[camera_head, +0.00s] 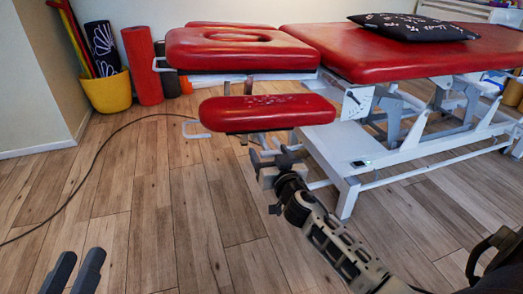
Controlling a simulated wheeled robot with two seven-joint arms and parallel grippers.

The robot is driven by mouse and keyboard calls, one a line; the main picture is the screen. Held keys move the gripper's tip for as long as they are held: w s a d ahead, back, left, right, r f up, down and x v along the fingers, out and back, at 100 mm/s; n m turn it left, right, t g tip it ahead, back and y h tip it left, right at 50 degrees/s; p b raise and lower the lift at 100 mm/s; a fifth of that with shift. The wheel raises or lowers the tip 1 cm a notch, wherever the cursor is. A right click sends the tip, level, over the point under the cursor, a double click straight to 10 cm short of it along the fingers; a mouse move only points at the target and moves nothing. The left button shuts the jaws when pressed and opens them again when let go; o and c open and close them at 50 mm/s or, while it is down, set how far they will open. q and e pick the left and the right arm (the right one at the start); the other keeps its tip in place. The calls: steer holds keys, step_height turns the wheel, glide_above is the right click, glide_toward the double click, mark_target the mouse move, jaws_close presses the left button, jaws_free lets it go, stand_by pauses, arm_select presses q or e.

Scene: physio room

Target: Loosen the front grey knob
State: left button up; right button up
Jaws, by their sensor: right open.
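The red treatment table has a small padded armrest (268,113) at its near end, below the headrest section (240,48). Small dark grey parts (288,158) show on the metalwork under the armrest; one may be the front grey knob, but its outline is hard to separate from my gripper. My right gripper (268,166) is open, right at these parts, below the armrest. I cannot tell whether its fingers touch or surround the knob. My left gripper (82,252) is open and empty, with two dark fingers apart over the floor at the lower left.
The white table frame (345,150) stands close to my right arm. A black pillow (415,27) lies on the table. A yellow bucket (108,92) and a red roll (143,65) stand at the back left. A dark cable crosses the otherwise clear wooden floor (150,215).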

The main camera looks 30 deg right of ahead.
steer(key=c, duration=1)
